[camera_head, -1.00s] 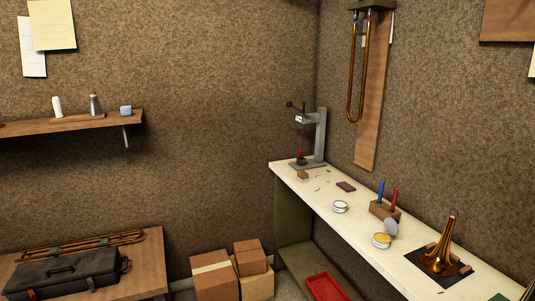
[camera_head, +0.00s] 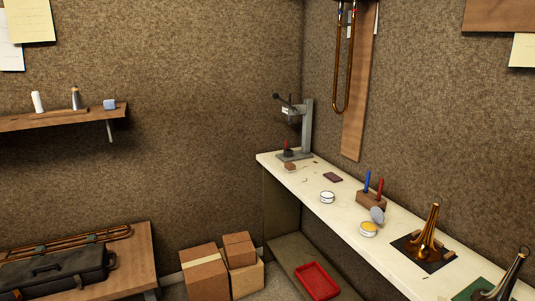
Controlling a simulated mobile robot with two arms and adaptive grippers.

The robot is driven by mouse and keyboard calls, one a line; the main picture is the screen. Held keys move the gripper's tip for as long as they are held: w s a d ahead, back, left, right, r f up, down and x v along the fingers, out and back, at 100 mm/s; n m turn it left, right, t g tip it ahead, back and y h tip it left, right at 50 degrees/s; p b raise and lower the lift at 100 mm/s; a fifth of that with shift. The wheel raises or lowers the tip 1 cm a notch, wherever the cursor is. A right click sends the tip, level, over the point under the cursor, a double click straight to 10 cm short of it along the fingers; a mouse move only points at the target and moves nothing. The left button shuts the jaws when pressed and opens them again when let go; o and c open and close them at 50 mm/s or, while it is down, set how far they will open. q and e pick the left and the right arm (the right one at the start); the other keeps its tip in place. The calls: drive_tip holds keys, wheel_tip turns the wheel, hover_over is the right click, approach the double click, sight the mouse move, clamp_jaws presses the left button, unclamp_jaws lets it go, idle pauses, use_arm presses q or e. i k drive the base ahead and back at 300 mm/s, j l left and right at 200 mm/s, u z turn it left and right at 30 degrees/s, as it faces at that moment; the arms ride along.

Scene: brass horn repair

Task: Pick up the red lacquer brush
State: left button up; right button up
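A red-handled brush (camera_head: 379,188) stands upright in a wooden block (camera_head: 370,201) on the white bench top at the right. A blue-handled brush (camera_head: 366,181) stands just left of it in the same block. Their lower ends are hidden in the block. Neither of my grippers shows in the head view.
Around the block are an open yellow tin (camera_head: 368,230), a grey disc (camera_head: 377,215), a white tin (camera_head: 327,198) and a brass bell (camera_head: 427,240) on a dark mat. A bench press (camera_head: 305,125) stands at the far end. A red tray (camera_head: 318,281) lies below the bench.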

sight(381, 182)
drive_tip(key=i+z, duration=0.15)
drive_tip(key=z, duration=0.5)
drive_tip(key=i+j+z, duration=0.2)
drive_tip(key=i, duration=0.3)
drive_tip(key=i+j+z, duration=0.2)
drive_tip(key=i, duration=0.25)
drive_tip(key=i+j+z, duration=0.2)
drive_tip(key=i, duration=0.3)
drive_tip(key=i+j, duration=0.15)
drive_tip(key=i, duration=0.15)
drive_tip(key=k+j+z, duration=0.15)
drive_tip(key=j+z, duration=0.2)
drive_tip(key=z, duration=0.15)
drive_tip(key=k+j+z, duration=0.2)
drive_tip(key=j+z, duration=0.25)
drive_tip(key=k+j+z, duration=0.15)
drive_tip(key=z, duration=0.35)
drive_tip(key=k, duration=0.05)
